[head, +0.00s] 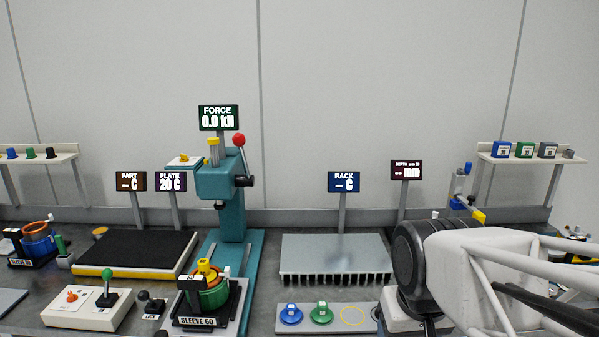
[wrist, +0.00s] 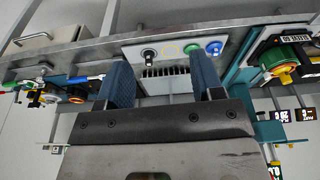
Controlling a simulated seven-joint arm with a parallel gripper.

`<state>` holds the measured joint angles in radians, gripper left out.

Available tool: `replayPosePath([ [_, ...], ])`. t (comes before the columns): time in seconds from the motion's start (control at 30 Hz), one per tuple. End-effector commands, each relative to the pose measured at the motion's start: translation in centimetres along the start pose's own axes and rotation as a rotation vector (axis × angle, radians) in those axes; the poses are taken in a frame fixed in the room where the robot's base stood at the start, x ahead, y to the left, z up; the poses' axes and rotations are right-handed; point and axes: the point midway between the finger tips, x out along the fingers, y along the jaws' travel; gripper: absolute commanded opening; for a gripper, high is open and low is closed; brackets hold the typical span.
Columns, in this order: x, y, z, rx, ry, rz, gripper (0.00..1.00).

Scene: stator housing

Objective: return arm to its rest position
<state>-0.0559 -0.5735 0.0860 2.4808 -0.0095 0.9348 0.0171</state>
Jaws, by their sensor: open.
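My arm (head: 480,262) reaches in from the right edge in the head view, its dark wrist joint over the right end of the pad strip. My gripper fingers are not clearly seen there. In the wrist view my gripper (wrist: 163,80) is open, its two blue fingers wide apart with nothing between them. Beyond the fingertips that view shows the pad strip (wrist: 170,48) with a black knob-like piece (wrist: 149,55), a green disc (wrist: 192,48) and a blue disc (wrist: 214,47). The wrist picture appears turned upside down.
A teal press (head: 222,190) stands left of centre, with a green and orange part in a SLEEVE GO cradle (head: 197,321) before it. A finned rack (head: 335,254) lies behind the pad strip. A black-topped plate (head: 135,252) and lever box (head: 88,307) are left. Shelves stand at both sides.

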Motion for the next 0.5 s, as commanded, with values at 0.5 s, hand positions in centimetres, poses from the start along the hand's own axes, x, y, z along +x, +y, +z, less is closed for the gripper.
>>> replayPosePath([
  [0.5, -0.2, 2.0, 3.4, 0.063, 0.018, 0.015, 0.61],
])
